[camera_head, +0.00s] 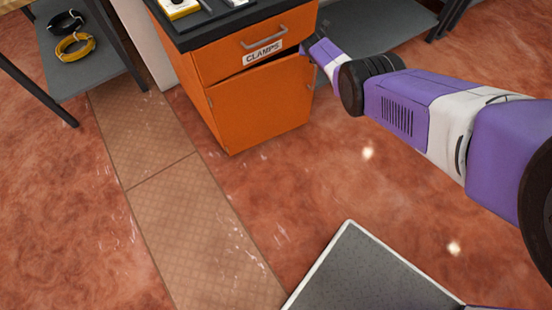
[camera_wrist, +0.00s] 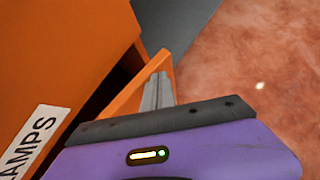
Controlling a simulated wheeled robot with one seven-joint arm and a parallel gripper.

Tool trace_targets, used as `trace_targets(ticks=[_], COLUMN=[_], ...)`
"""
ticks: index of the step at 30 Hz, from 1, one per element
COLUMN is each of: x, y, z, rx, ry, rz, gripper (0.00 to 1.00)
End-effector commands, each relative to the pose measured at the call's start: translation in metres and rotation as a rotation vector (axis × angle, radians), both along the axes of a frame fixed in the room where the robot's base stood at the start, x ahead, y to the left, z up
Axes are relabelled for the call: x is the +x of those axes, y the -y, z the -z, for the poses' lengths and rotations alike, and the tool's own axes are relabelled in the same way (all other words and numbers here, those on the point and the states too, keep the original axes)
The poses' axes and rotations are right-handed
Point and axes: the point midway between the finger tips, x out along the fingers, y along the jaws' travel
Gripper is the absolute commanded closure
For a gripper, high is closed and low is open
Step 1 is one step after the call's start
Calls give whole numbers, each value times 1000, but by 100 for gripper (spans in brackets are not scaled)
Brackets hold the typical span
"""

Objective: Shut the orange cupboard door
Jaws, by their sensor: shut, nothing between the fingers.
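The orange cupboard door (camera_head: 262,106) is the lower front of an orange cabinet, below a drawer labelled CLAMPS (camera_head: 264,52). The door stands slightly ajar. A dark gap shows along its top, wider toward the right side. In the wrist view the door's top edge (camera_wrist: 126,98) slants away from the cabinet body, with the dark opening behind it. My gripper (camera_head: 308,44) is at the door's upper right corner. Its fingers (camera_wrist: 158,82) are shut and empty, overlapping the door's free end. I cannot tell whether they touch it.
The cabinet has a dark top (camera_head: 215,24) with small items on it. A dark shelf table (camera_head: 95,72) with coiled cables (camera_head: 74,46) stands at the left. A grey low surface (camera_head: 375,28) lies behind my gripper at the right. The reddish floor (camera_head: 270,195) before the cabinet is clear.

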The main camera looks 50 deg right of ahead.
Motion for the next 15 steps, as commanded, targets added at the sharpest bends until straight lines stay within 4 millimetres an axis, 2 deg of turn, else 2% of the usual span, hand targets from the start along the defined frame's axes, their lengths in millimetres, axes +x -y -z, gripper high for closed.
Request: trace_targets(ticks=[15], x=[8], y=[4], z=[-1], rx=[-1], ry=[0], rz=[-1], gripper=[100])
